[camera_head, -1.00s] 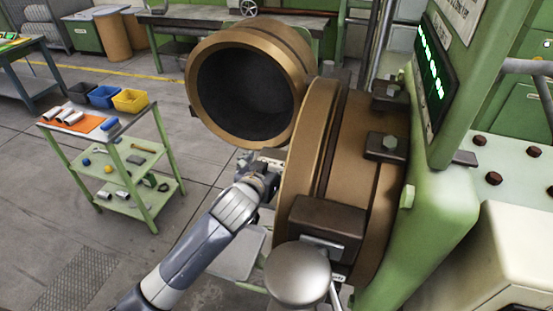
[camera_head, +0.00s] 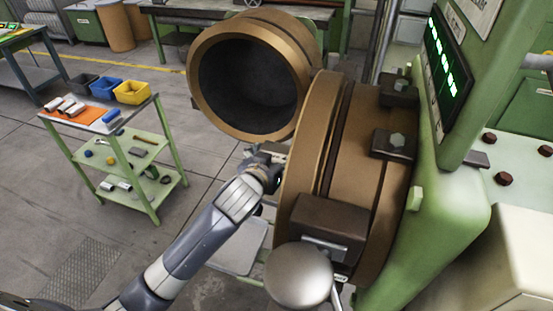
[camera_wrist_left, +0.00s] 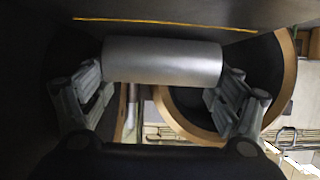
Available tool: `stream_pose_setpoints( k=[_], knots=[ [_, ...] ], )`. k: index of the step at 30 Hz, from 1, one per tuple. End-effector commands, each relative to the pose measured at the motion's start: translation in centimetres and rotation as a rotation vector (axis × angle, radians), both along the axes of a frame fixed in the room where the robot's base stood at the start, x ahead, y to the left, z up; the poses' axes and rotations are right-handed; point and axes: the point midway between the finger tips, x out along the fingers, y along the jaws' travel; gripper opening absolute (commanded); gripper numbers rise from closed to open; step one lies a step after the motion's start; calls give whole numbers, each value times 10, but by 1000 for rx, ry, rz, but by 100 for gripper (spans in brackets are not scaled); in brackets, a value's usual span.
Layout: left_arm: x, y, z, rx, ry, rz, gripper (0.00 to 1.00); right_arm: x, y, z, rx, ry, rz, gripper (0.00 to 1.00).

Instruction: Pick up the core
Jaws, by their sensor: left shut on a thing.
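The core, a smooth grey metal cylinder (camera_wrist_left: 163,60), lies crosswise between the fingers of my left gripper (camera_wrist_left: 160,85) in the left wrist view. The fingers are shut on its two ends. In the head view my left gripper (camera_head: 268,168) is in front of the extruder, below the open bronze ring (camera_head: 203,112) and left of the bronze barrel flange (camera_head: 303,150). The flange hides part of the gripper, and I cannot make out the core there. My right gripper is not in view.
A round metal knob (camera_head: 298,275) and green machine body (camera_head: 440,210) stand close at right. Open floor lies between cart and machine.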

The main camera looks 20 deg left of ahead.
Motion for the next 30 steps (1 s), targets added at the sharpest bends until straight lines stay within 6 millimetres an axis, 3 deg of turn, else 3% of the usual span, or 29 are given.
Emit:
stream_pose_setpoints(
  k=[3,7,21,30],
  knots=[
    [1,0,13,-3,-12,-1,47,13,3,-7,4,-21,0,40],
    [1,0,31,-5,-15,0,47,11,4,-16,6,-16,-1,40],
    [-68,99,38,5,-9,2,47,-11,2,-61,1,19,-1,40],
    [-88,127,45,0,-8,0,47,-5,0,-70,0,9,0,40]
  ],
)
